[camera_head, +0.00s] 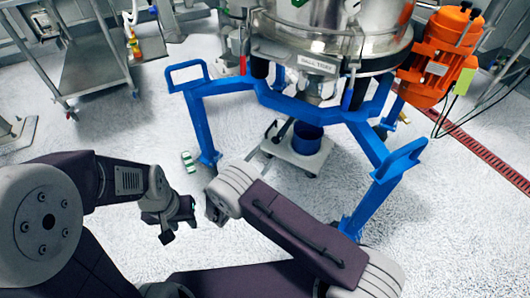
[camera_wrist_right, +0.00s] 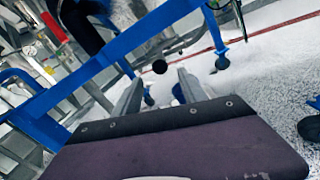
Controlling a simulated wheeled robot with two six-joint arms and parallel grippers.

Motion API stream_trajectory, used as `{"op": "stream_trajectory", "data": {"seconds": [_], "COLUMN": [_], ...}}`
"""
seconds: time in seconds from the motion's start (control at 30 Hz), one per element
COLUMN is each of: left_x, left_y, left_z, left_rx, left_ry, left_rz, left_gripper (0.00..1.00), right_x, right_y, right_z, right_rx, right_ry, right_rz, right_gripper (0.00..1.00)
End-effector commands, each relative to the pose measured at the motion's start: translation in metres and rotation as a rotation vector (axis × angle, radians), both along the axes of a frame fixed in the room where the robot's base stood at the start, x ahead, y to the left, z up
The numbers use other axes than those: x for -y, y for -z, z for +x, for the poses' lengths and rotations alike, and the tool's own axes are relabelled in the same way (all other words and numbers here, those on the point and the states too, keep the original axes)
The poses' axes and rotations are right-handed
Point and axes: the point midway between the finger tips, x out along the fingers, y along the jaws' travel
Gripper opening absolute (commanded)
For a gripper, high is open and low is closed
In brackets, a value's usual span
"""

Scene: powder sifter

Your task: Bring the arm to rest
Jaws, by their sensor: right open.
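My left gripper (camera_head: 178,230) hangs over the white floor left of centre in the head view, its two dark fingertips apart and nothing seen between them. My right arm (camera_head: 290,225) reaches in from the lower right, in front of the blue sifter frame. Its end, with a dark part of the right gripper (camera_head: 213,212), is mostly hidden in the head view. In the right wrist view the right gripper (camera_wrist_right: 160,88) shows two grey fingers apart, with nothing held. The powder sifter (camera_head: 325,35) stands at the back on its blue frame (camera_head: 270,97).
A blue bucket (camera_head: 306,137) stands on a white wheeled base (camera_head: 290,152) under the sifter. A small green and white item (camera_head: 188,161) lies on the floor. An orange motor (camera_head: 437,58) is at right, a metal cart (camera_head: 92,66) at back left. Floor at lower right is clear.

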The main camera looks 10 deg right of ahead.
Motion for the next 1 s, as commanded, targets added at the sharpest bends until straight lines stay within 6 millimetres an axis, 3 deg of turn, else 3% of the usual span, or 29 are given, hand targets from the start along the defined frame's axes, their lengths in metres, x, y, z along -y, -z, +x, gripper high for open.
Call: {"op": "stream_trajectory", "data": {"seconds": [0.3,0.37,0.43,0.47,0.53,0.6,0.63,0.7,0.8,0.9,1.0], "left_x": [0.000,0.000,0.000,0.000,0.000,0.000,0.000,0.000,0.000,0.000,0.000], "left_y": [0.000,0.000,0.000,0.000,0.000,0.000,0.000,0.000,0.000,0.000,0.000], "left_z": [0.000,0.000,0.000,0.000,0.000,0.000,0.000,0.000,0.000,0.000,0.000], "left_rx": [0.000,0.000,0.000,0.000,0.000,0.000,0.000,0.000,0.000,0.000,0.000], "left_ry": [0.000,0.000,0.000,0.000,0.000,0.000,0.000,0.000,0.000,0.000,0.000], "left_rz": [0.000,0.000,0.000,0.000,0.000,0.000,0.000,0.000,0.000,0.000,0.000], "left_gripper": [0.36,0.36,0.36,0.36,0.36,0.36,0.36,0.36,0.36,0.36,0.36], "right_x": [0.002,0.016,0.051,0.071,0.121,0.154,0.161,0.162,0.149,0.133,0.122], "right_y": [0.000,-0.003,-0.006,-0.008,-0.010,-0.008,-0.007,-0.007,-0.010,-0.017,-0.027], "right_z": [0.000,-0.002,-0.012,-0.021,-0.059,-0.111,-0.133,-0.174,-0.211,-0.228,-0.233], "right_rx": [-0.004,-0.021,-0.068,-0.097,-0.163,-0.200,-0.204,-0.180,-0.095,0.032,0.195], "right_ry": [0.008,0.054,0.183,0.264,0.500,0.751,0.847,1.039,1.243,1.388,1.491], "right_rz": [0.004,0.029,0.108,0.162,0.345,0.583,0.688,0.923,1.225,1.487,1.723], "right_gripper": [0.49,0.49,0.49,0.49,0.49,0.49,0.49,0.49,0.49,0.49,0.49]}}
